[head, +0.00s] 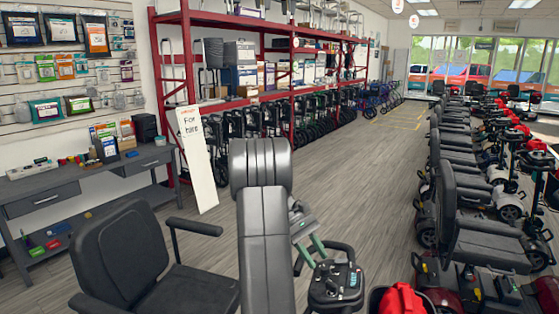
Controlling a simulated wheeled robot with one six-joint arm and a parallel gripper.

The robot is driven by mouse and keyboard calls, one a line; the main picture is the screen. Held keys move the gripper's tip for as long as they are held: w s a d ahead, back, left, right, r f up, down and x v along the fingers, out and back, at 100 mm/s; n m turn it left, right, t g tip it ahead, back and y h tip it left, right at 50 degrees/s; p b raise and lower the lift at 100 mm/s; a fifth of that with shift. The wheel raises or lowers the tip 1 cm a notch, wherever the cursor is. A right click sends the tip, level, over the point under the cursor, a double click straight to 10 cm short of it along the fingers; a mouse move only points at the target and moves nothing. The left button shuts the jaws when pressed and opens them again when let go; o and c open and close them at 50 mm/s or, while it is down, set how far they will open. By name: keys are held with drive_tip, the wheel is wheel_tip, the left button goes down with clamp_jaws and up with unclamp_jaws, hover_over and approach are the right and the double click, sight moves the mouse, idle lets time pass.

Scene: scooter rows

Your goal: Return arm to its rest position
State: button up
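My arm (263,245) rises in the lower middle of the head view, its thick dark grey links upright and bent at the top. My gripper (320,263) shows just right of the arm, pointing down and to the right. Its two greenish fingers stand apart, with nothing visible between them. The fingertips are close above a scooter's black control head (336,284) in the picture; I cannot tell whether they touch it. Part of the gripper's wrist is hidden behind the arm.
A black scooter seat (124,255) stands at lower left, and a red bag (402,300) lies at the bottom. Scooters line the right side. The aisle floor (370,165) is clear.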

sight(332, 283)
drive_tip(key=v, duration=0.4)
drive_tip(key=shift+n, duration=0.3)
drive_tip(key=x, duration=1.4)
drive_tip(key=shift+p, duration=0.4)
drive_tip(key=n+t+h+b, duration=0.1)
drive_tip(key=n, duration=0.1)
drive_tip(key=n+t+h, duration=0.1)
drive_tip(key=n+t, duration=0.1)
drive_tip(key=n, duration=0.1)
drive_tip(key=shift+w+n+b, duration=0.15)
drive_tip(key=shift+n+b, duration=0.15)
drive_tip(key=shift+b, duration=0.1)
drive_tip(key=n+t+b, duration=0.1)
drive_tip(key=n+t, duration=0.1)
drive_tip(key=n, duration=0.1)
drive_tip(key=n+t+b, duration=0.1)
drive_tip(key=n+t, duration=0.1)
drive_tip(key=n, duration=0.1)
drive_tip(key=shift+w, duration=0.15)
drive_tip(key=a+r, duration=0.2)
drive_tip(key=r, duration=0.1)
drive_tip(key=shift+a+n, duration=0.3)
drive_tip(key=shift+a, duration=0.05)
drive_tip(key=shift+a+r, duration=0.45)
drive_tip(key=shift+a, duration=0.05)
drive_tip(key=shift+s+d, duration=0.1)
drive_tip(key=shift+s, duration=0.15)
